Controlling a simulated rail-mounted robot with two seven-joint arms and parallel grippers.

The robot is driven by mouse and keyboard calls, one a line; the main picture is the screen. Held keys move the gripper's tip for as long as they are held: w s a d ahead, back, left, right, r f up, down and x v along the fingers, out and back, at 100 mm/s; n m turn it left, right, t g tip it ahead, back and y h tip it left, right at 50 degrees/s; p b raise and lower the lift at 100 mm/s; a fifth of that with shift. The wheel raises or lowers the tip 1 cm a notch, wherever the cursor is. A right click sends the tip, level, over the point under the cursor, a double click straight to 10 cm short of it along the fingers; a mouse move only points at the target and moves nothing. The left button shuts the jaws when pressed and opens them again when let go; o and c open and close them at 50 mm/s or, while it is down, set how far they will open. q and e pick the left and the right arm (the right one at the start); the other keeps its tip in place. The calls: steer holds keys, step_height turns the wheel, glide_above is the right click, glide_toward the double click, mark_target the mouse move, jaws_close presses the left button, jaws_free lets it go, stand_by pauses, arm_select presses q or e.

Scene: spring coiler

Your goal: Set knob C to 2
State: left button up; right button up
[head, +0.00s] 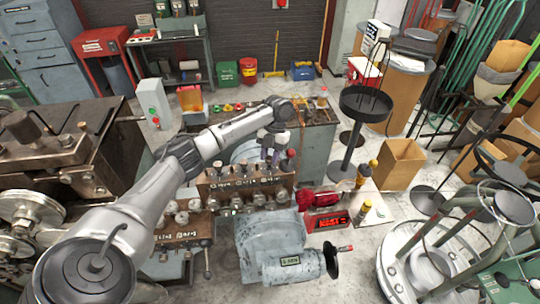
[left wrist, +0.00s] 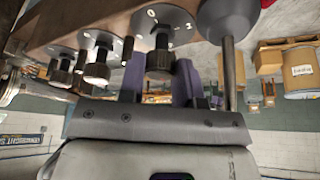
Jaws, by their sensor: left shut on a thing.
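My left gripper (head: 276,158) reaches down to the row of control knobs on the brown panel (head: 215,190) of the machine. In the left wrist view the purple fingers (left wrist: 184,82) are shut on a dark ribbed knob (left wrist: 160,62), the nearest of the row. Its round dial plate above carries white numerals, a 0 and a 3 among them. The fingers partly hide the knob, and I cannot read its letter or its exact setting. Two similar knobs, one at the middle (left wrist: 98,65) and one farther left (left wrist: 61,70), stand beside it. My right gripper is not in view.
A rod with a large rounded end (left wrist: 228,70) stands close to the right of the fingers. In the head view a grey gearbox with a handwheel (head: 285,250) is in front of the panel. A black round stand (head: 365,104) and a cardboard box (head: 399,165) are to the right.

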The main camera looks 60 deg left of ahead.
arm_select(q)
steer(key=o, duration=0.9)
steer(key=shift+r, duration=0.15)
steer(key=p+v, duration=0.3)
steer(key=v, duration=1)
steer(key=shift+r, duration=0.25)
